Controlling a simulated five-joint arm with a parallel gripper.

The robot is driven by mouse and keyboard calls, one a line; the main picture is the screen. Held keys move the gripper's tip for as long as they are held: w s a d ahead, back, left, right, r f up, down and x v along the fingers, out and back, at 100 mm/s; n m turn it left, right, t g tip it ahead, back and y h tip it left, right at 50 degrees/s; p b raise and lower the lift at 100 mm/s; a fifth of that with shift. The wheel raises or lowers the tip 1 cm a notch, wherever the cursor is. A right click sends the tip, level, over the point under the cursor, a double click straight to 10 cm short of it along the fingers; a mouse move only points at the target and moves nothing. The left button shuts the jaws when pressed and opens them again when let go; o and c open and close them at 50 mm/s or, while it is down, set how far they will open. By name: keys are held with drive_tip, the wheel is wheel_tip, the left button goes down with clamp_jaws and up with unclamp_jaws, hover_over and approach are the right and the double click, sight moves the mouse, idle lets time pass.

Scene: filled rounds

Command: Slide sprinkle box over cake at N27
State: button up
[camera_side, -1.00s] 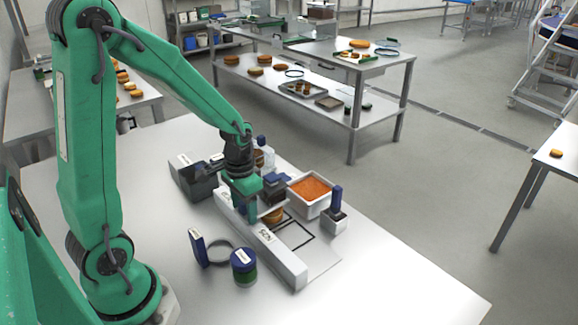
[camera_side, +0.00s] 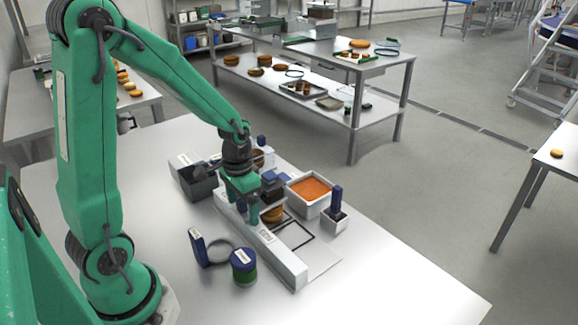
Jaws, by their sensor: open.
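My gripper (camera_side: 254,212) hangs over the white rail (camera_side: 285,263) on the near table, its fingers pointing down. It is open, and I cannot make out anything between its fingers. A round orange-brown cake (camera_side: 272,214) sits just right of the gripper, beside the rail. A dark box with a blue top (camera_side: 270,181) stands just behind the gripper; I cannot tell if it is the sprinkle box. The label on the rail is too small to read surely, and the arm hides part of the rail.
A white tub of orange filling (camera_side: 311,190) and a small blue-handled block (camera_side: 336,205) stand to the right. A blue-lidded green jar (camera_side: 243,266), a ring (camera_side: 221,250) and a blue upright piece (camera_side: 198,247) stand in front. A dark grey bin (camera_side: 196,183) is at left. The table's front right is clear.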

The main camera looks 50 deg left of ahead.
idle(0.4)
drive_tip(key=shift+r, duration=3.5)
drive_tip(key=shift+s+d+r, duration=0.15)
drive_tip(key=shift+d+r, duration=0.05)
drive_tip(key=shift+r, duration=0.2)
drive_tip(key=s+d+r+t, duration=0.5)
drive_tip(key=s+d+r, duration=0.2)
drive_tip(key=r, duration=0.3)
drive_tip(key=shift+s+t, duration=0.3)
drive_tip(key=shift+s, duration=0.4)
drive_tip(key=shift+r, duration=0.1)
